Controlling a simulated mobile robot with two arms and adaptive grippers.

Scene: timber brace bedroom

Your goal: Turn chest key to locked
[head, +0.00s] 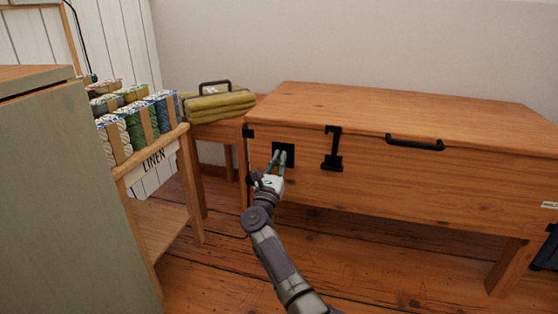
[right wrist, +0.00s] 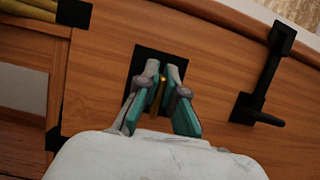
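The wooden chest (head: 400,180) stands against the wall with its lid down. A black square lock plate (head: 290,148) is on the left of its front; it also shows in the right wrist view (right wrist: 140,64). A small brass key (right wrist: 158,92) sticks out from the plate, seen edge-on and partly hidden by the fingers. My right gripper (head: 279,156) is at the plate, its fingers close together on both sides of the key in the right wrist view (right wrist: 163,72). It looks shut on the key. My left gripper is out of view.
A black hasp (head: 333,150) hangs right of the plate, with a black handle (head: 415,143) farther right. A shelf (head: 160,152) with yarn-like bundles and a green cabinet (head: 70,200) stand left. A yellow-green case (head: 218,103) lies on a stand beside the chest.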

